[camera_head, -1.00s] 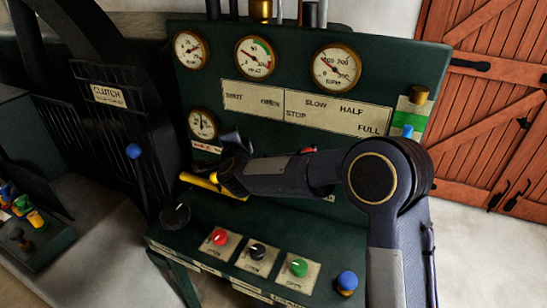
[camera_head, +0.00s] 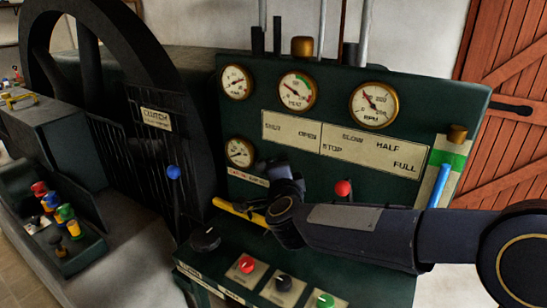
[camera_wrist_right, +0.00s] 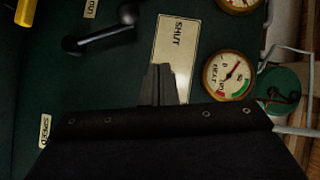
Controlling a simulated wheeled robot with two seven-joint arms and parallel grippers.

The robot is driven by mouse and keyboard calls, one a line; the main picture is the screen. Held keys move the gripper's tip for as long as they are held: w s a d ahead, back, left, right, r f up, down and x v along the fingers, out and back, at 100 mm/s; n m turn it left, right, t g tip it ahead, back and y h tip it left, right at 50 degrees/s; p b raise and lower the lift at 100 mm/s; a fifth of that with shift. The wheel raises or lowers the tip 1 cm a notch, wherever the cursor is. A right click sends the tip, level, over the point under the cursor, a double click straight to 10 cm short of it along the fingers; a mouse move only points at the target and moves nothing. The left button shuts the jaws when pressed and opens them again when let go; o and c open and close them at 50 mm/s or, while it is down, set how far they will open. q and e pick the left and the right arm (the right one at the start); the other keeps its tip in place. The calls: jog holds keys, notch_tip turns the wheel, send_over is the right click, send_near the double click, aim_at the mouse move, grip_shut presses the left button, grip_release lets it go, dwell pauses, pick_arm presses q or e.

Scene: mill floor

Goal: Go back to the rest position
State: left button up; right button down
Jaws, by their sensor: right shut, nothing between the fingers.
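My right arm comes in from the right in the head view, in front of the green control panel (camera_head: 320,85). My right gripper (camera_head: 277,172) is by the lower left gauge (camera_head: 240,152), above the yellow handle (camera_head: 238,208). In the right wrist view the narrow fingers (camera_wrist_right: 158,78) are together and empty, in front of the panel by the SHUT plate (camera_wrist_right: 172,42) and the HEAT gauge (camera_wrist_right: 230,76). Whether they touch the panel I cannot tell. My left gripper is not in view.
A red knob (camera_head: 343,188) shows just above my forearm. A black lever (camera_wrist_right: 100,35) is close to the fingers in the wrist view. Red (camera_head: 246,264), black (camera_head: 283,283) and green (camera_head: 325,300) buttons lie below. A blue-topped clutch lever (camera_head: 173,172) stands left.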

jog(key=s+d+r+n+g+y, duration=0.1)
jog(key=s+d+n+g+y, duration=0.1)
jog(key=s+d+n+y, duration=0.55)
jog(key=s+d+f+n+g+h, duration=0.1)
jog(key=s+d+f+n+g, duration=0.1)
jog(key=s+f, duration=0.3)
jog(key=s+d+f+n+g+h, duration=0.2)
jog(key=s+d+f+g, duration=0.2)
jog(key=s, duration=1)
jog(key=s+d+f+n+g+h, duration=0.1)
jog(key=s+d+f+n+g, duration=0.1)
jog(key=s+f, duration=0.4)
jog(key=s+d, duration=0.1)
jog(key=s, duration=0.2)
jog(key=shift+s+g, duration=0.25)
jog(key=shift+g, duration=0.15)
